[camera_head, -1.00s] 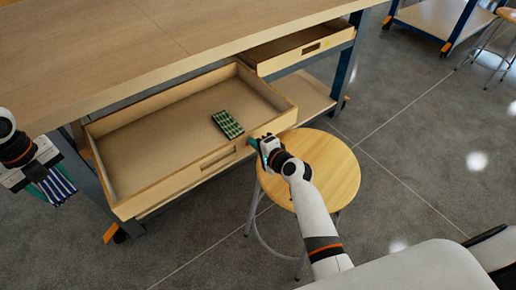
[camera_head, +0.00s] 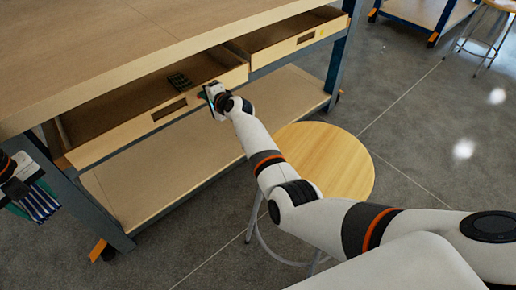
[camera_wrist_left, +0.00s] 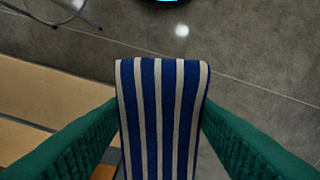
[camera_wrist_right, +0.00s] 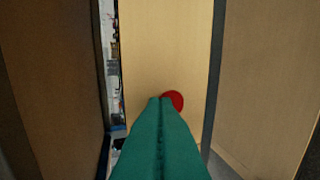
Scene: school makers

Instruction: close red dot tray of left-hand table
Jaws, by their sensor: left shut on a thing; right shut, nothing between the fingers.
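The left wooden tray (camera_head: 128,140) under the table top is partly pulled out. A red dot (camera_wrist_right: 173,101) shows on the tray's front in the right wrist view. My right gripper (camera_head: 208,95) is shut and empty at the right end of that front, its green fingertips (camera_wrist_right: 161,100) at the dot and partly covering it. Whether they touch cannot be told. My left gripper (camera_head: 30,184) is shut on a blue-and-white striped cloth (camera_wrist_left: 162,110), held left of the table.
A second tray (camera_head: 290,42) to the right is also partly open. A round wooden stool (camera_head: 335,150) stands below my right arm. The table has a lower shelf (camera_head: 150,190) and blue-grey legs (camera_head: 338,65). Grey floor (camera_head: 420,150) is open to the right.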

